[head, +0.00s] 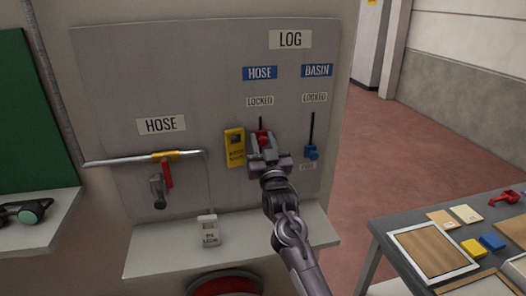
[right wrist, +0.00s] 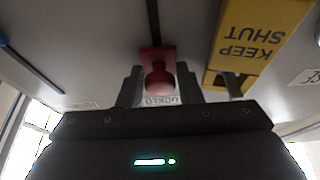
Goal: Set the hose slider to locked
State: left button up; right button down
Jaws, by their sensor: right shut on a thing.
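The hose slider's red knob (head: 263,137) is on the grey panel under the blue HOSE sign (head: 260,73). A short length of dark slot shows above it, below the LOCKED label (head: 260,101). My right gripper (head: 264,145) is at the knob, shut on it. In the right wrist view, which is upside down, the red knob (right wrist: 159,75) sits between the two fingers (right wrist: 158,90). More slot (right wrist: 152,25) shows on the knob's lower side. The fingers partly hide the lettering behind them. My left gripper is not in view.
A pipe with a red-handled valve (head: 167,174) is farther left. A shelf (head: 280,240) juts out below.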

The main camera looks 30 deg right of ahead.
aim_at(260, 115)
notch_tip(260, 115, up, 4)
jog(key=shift+r+p, duration=0.1)
jog(key=shift+p, duration=0.45)
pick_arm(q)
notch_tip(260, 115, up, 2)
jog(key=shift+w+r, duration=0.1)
pick_arm(e)
jog(key=shift+r, duration=0.35)
jog(key=c, duration=1.2)
grip_release()
jog(key=shift+r, duration=0.1)
jog(key=shift+c, duration=0.2)
jog(key=shift+o, duration=0.3)
